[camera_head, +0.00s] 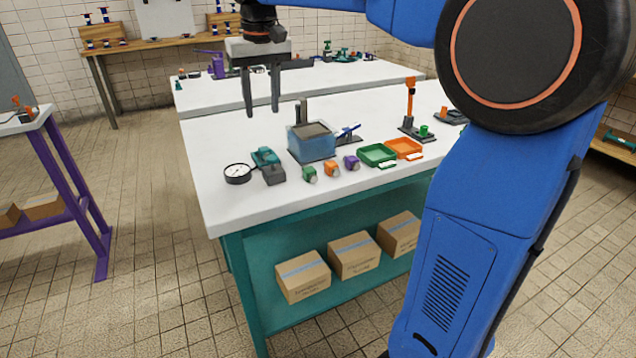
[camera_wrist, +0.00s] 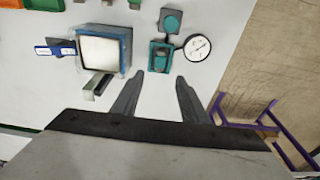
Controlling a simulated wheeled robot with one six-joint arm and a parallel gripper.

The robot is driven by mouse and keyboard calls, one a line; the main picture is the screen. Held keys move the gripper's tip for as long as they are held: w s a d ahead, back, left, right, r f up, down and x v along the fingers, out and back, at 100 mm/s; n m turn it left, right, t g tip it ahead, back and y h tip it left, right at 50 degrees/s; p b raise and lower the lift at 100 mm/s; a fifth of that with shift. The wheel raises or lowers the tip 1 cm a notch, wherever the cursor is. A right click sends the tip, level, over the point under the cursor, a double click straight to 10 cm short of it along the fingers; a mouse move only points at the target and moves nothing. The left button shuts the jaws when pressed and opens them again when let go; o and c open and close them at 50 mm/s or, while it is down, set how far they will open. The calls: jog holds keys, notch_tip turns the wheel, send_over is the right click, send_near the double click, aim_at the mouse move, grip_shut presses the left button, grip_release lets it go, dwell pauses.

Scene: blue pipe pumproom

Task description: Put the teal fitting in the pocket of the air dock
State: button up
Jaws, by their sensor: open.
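A teal piece (camera_head: 265,157) stands near the left end of the white bench. In the wrist view it is a squarish teal shape (camera_wrist: 160,56) with a dark hollow. A dark grey block (camera_head: 274,176) stands in front of it; from above, this block (camera_wrist: 172,14) bears a round teal top. A round white gauge (camera_head: 237,173) lies beside them. I cannot tell for sure which part is the teal fitting and which the air dock. My gripper (camera_head: 261,112) is open and empty above the bench, pointing down. In the wrist view its fingertips (camera_wrist: 160,76) are beside the teal piece.
A blue-sided box (camera_head: 312,146) stands right of the teal piece. Green (camera_head: 310,174), orange (camera_head: 331,169) and purple (camera_head: 351,162) pieces line the front edge. A green tray (camera_head: 377,155) and an orange tray (camera_head: 403,148) lie further right. The bench's left back is clear.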

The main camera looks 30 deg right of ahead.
jog(key=s+d+f+t, duration=0.1)
jog(key=s+d+f, duration=0.1)
jog(key=s+f, duration=0.5)
jog(key=s+d+f+t, duration=0.1)
jog(key=s+f, duration=0.6)
jog(key=s, duration=0.7)
jog(key=s+d+f+t, duration=0.1)
jog(key=s+d+f, duration=0.3)
jog(key=s+f, duration=0.3)
jog(key=s, duration=0.3)
jog(key=shift+s+f, duration=0.15)
